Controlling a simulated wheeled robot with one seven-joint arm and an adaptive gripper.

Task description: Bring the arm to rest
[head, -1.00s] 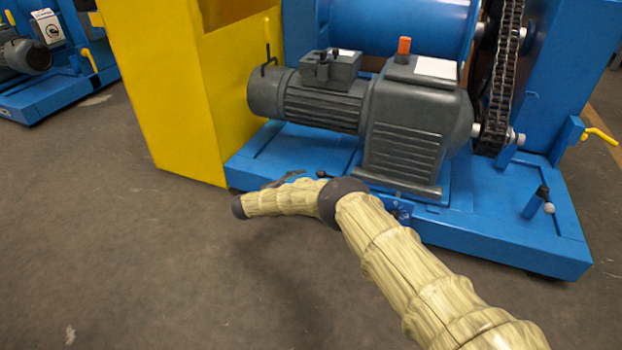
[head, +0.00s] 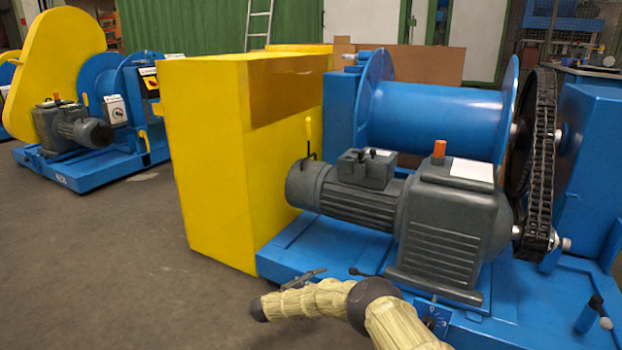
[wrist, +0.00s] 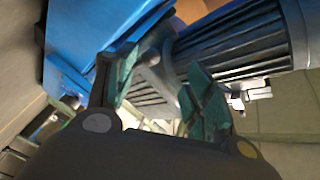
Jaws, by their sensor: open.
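My gripper (wrist: 165,95) shows in the wrist view with its two greenish fingers apart and nothing between them. Behind the fingers are the ribbed dark motor (wrist: 235,50) and the blue base (wrist: 75,40). In the head view my arm, in a cream sleeve, reaches in from the bottom and bends left in front of the machine's blue base. Part of my gripper shows there as a small dark shape (head: 304,279) above the sleeve; its fingers are hard to make out. From these views I cannot tell whether the arm touches the base.
The grey motor and gearbox (head: 448,225) stand on the blue base (head: 520,325), with a blue drum (head: 430,115) and a chain (head: 542,165) behind. A yellow cabinet (head: 215,160) stands left of them. A similar machine (head: 90,130) is farther left. The floor (head: 110,270) at front left is clear.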

